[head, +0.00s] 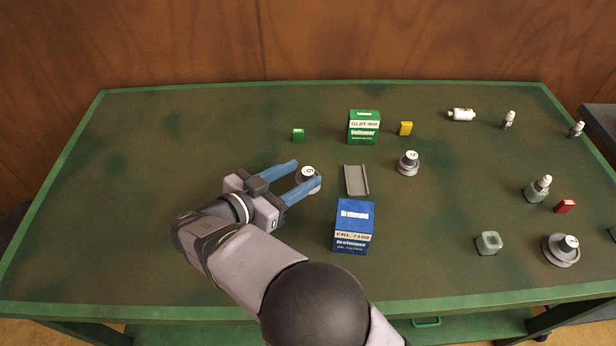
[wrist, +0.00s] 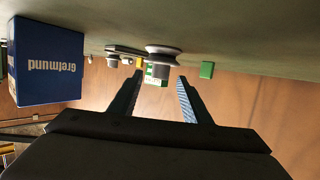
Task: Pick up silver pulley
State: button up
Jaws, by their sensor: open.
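A silver pulley (head: 311,186) with a white-labelled top sits on the green table. It also shows in the upside-down wrist view (wrist: 164,51), near the table surface and just past the fingertips. My gripper (head: 305,173) is open, its two blue fingers pointing at this pulley. In the head view the fingertips overlap the pulley's sides; I cannot tell if they touch it. A second silver pulley (head: 408,168) stands to the right, and a larger one (head: 561,255) sits at the front right.
A blue box (head: 353,228) stands close, right of my gripper. A grey tray (head: 356,180) lies right of the near pulley. A green box (head: 364,127), a small green block (head: 298,136) and a yellow block (head: 405,128) are behind. The table's left side is clear.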

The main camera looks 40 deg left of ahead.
aim_at(307, 172)
jog(key=shift+p+x, duration=0.35)
jog(key=shift+x, duration=1.4)
grip_shut()
notch_tip(307, 172, up, 10)
jog(key=shift+r+b, duration=0.1)
jog(key=shift+b, duration=0.65)
